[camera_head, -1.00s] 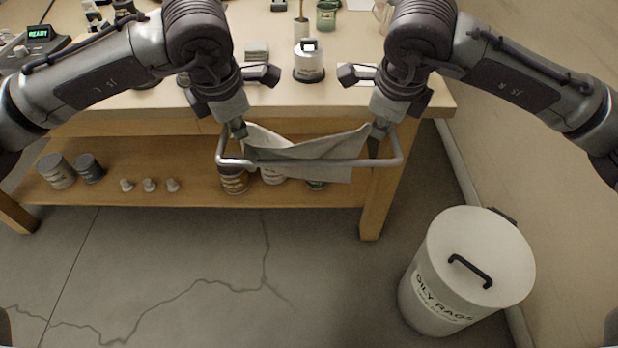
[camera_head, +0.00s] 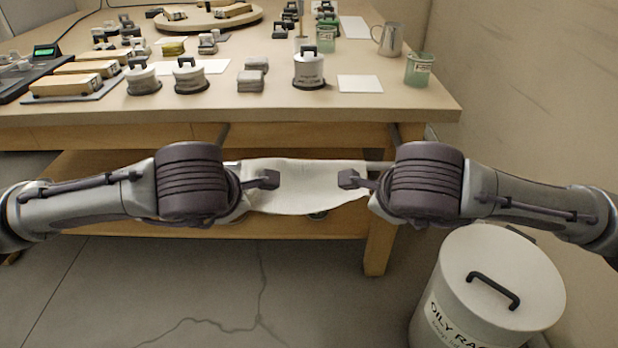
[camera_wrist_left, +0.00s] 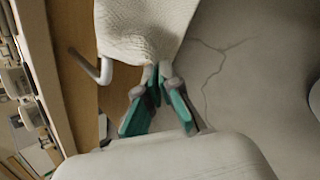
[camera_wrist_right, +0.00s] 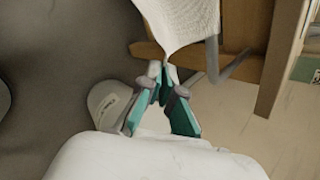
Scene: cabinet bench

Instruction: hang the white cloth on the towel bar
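The white cloth (camera_head: 305,185) is stretched between my two grippers at the front of the bench, over the middle of the towel bar. The bar's left end (camera_wrist_left: 104,72) shows beside the cloth in the left wrist view, and its right end (camera_wrist_right: 213,62) shows in the right wrist view. Whether the cloth rests on the bar I cannot tell. My left gripper (camera_wrist_left: 157,74) is shut on one cloth corner. My right gripper (camera_wrist_right: 165,70) is shut on another corner.
The bench top (camera_head: 430,100) holds canisters (camera_head: 309,70), grey blocks (camera_head: 252,74), a metal pitcher (camera_head: 388,38) and a green cup (camera_head: 419,68). A white oily-rags bin (camera_head: 500,290) stands on the floor at right. The floor before the bench is clear.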

